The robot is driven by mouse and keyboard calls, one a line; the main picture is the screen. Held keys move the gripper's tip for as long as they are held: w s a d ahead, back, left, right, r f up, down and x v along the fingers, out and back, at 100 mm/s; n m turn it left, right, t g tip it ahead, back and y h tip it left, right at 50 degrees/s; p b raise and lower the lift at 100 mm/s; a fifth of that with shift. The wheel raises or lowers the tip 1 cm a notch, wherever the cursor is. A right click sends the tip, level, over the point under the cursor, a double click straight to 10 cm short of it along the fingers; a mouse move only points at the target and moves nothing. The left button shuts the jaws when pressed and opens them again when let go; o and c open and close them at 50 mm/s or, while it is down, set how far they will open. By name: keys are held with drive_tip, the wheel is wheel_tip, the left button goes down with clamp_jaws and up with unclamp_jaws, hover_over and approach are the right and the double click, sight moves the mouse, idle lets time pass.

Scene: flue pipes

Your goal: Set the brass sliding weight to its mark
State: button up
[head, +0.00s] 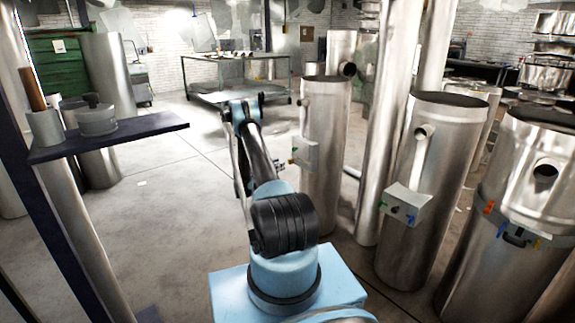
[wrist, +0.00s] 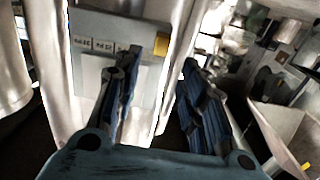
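I cannot make out a brass sliding weight for certain in either view. In the wrist view a small yellow block (wrist: 160,46) sits at the right edge of a pale grey panel with several printed labels (wrist: 102,46). I cannot tell whether it is the weight. My gripper (wrist: 160,65) has its two blue-padded fingers apart, with nothing visible between them. The yellow block lies beyond the fingertips, apparently not touched. In the head view my gripper (head: 280,166) is small and partly hidden by my arm, close to a pale box (head: 305,154) on a metal pipe.
Metal flue pipes stand close on the right, one with a box with coloured tabs (head: 403,203), another with coloured clips (head: 514,238). A dark shelf (head: 150,128) with a metal canister (head: 97,121) is at left. A wheeled table (head: 200,97) stands behind.

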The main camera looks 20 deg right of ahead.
sight(289, 161)
drive_tip(key=x, duration=0.8)
clamp_jaws()
